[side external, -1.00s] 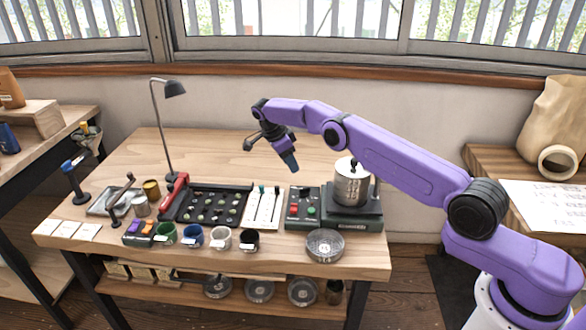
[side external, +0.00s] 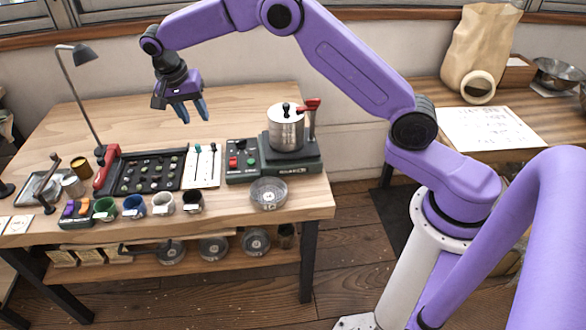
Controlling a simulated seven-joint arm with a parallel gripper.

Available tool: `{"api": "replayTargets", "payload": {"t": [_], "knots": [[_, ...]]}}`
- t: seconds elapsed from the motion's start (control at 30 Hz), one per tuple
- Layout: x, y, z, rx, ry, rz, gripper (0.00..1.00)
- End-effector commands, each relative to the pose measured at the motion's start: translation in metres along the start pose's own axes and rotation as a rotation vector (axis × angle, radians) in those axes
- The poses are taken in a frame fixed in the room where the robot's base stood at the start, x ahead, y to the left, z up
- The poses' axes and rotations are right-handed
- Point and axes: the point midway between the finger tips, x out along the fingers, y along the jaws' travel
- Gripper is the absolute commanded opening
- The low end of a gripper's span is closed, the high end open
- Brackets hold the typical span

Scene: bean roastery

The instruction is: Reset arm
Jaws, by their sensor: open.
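My gripper (side external: 192,115) is open and empty. Its two blue fingers point down, and it hangs in the air above the back middle of the wooden workbench (side external: 235,110). It is apart from everything on the bench. My purple arm reaches in from the right side of the picture.
A black tray (side external: 121,187) of small items, a desk lamp (side external: 76,53), several coloured cups and a silver pot (side external: 286,127) on a scale (side external: 292,155) stand on the bench. The back of the bench is clear.

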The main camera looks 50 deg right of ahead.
Motion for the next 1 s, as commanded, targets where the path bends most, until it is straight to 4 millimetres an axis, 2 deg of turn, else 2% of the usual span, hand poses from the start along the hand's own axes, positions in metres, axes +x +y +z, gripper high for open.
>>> {"api": "replayTargets", "payload": {"t": [0.03,0.2,0.37,0.5,0.67,0.8,0.9,1.0], "knots": [[-0.014,0.009,0.015,-0.09,-0.004,-0.017,0.4],[-0.045,0.046,0.066,-0.41,-0.019,-0.07,0.4],[-0.065,0.094,0.111,-0.708,-0.024,-0.118,0.4],[-0.074,0.145,0.145,-0.967,-0.023,-0.163,0.4],[-0.075,0.211,0.178,-1.258,-0.016,-0.213,0.4],[-0.067,0.272,0.2,-1.51,-0.005,-0.256,0.4],[-0.057,0.312,0.211,-1.672,0.005,-0.285,0.4],[-0.046,0.344,0.218,-1.804,0.014,-0.307,0.4]]}}
